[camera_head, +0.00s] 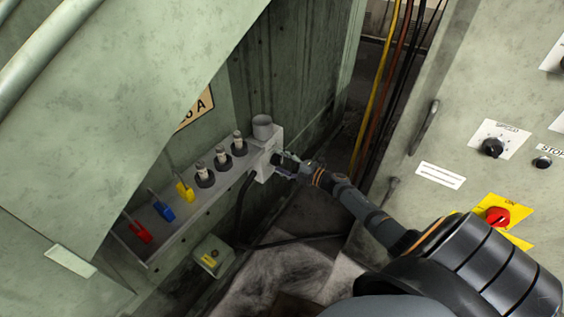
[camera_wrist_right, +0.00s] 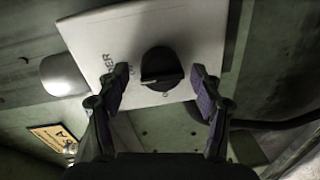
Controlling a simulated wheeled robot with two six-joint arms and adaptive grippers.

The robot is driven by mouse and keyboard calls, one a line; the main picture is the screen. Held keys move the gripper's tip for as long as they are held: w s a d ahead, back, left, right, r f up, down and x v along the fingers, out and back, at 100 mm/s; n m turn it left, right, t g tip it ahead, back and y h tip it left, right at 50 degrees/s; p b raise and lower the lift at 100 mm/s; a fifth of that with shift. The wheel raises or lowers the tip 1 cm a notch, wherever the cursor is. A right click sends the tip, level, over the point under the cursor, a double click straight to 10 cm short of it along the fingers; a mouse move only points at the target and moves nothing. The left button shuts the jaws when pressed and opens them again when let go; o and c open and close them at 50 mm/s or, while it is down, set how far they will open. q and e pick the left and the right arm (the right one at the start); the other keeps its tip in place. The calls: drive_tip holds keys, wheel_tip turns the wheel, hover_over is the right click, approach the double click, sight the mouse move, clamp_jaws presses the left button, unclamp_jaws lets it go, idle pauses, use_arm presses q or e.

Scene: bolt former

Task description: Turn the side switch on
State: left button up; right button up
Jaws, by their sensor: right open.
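The side switch (camera_wrist_right: 161,68) is a round black knob on a pale plate (camera_wrist_right: 205,32) with partly legible lettering, in the right wrist view. In the head view the pale switch box (camera_head: 264,174) is at the right end of a rail, and the knob is hidden behind my gripper. My right gripper (camera_head: 281,159) is at the box's face. In the wrist view my right gripper (camera_wrist_right: 160,80) is open, one finger on each side of the knob, with visible gaps between fingers and knob. My left gripper is not in view.
Red (camera_head: 140,232), blue (camera_head: 164,211) and yellow (camera_head: 185,191) levers and several dark-based posts line the rail (camera_head: 205,200). Hanging cables (camera_head: 385,85) are behind my right arm. A control panel with a red knob (camera_head: 497,216) and a black speed knob (camera_head: 491,147) stands at right.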

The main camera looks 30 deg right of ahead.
drive_tip(key=v, duration=1.2)
drive_tip(key=shift+d, duration=0.1)
